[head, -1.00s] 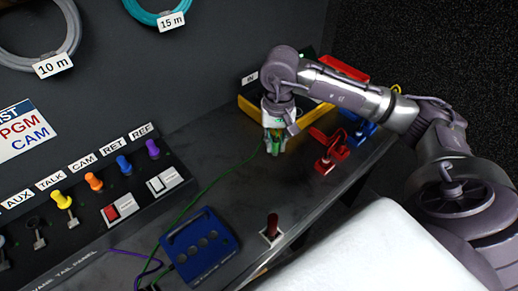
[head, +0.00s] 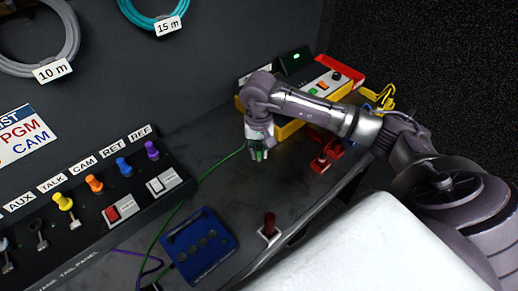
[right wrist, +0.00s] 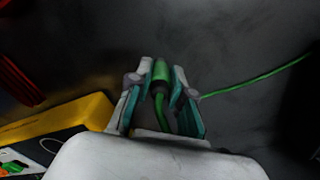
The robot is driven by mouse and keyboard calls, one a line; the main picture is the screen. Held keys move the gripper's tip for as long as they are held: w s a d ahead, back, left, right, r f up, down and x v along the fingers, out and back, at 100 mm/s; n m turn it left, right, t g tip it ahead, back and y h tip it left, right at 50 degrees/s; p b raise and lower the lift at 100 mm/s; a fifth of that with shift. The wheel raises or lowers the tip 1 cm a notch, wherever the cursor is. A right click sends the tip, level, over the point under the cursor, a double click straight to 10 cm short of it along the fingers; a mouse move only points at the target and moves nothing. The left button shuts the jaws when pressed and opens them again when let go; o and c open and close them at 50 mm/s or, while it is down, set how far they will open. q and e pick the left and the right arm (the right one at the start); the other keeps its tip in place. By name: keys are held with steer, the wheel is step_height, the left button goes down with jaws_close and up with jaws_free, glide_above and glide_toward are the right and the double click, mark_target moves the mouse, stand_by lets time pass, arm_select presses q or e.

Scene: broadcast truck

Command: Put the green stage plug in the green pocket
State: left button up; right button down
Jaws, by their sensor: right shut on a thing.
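My right gripper (head: 258,154) is above the dark bench, in front of the yellow-edged box. It is shut on the green stage plug, which shows between its fingers in the right wrist view (right wrist: 160,74). In the head view the gripper hides most of the plug. A green cable (head: 213,171) runs from the gripper down-left across the bench towards the blue box. I cannot make out a green pocket; my right arm covers part of the bench's far right end. My left gripper is not in view.
A blue box (head: 199,246) and a dark red lever (head: 269,226) stand on the near bench. A red holder (head: 327,158) is right of the gripper, and yellow parts (head: 383,98) lie beyond my arm. The tail panel (head: 92,215) lines the left. The mid-bench is fairly clear.

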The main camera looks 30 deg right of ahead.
steer(key=c, duration=1.1)
jaws_free()
steer(key=shift+f, duration=0.1)
steer(key=shift+o, duration=0.2)
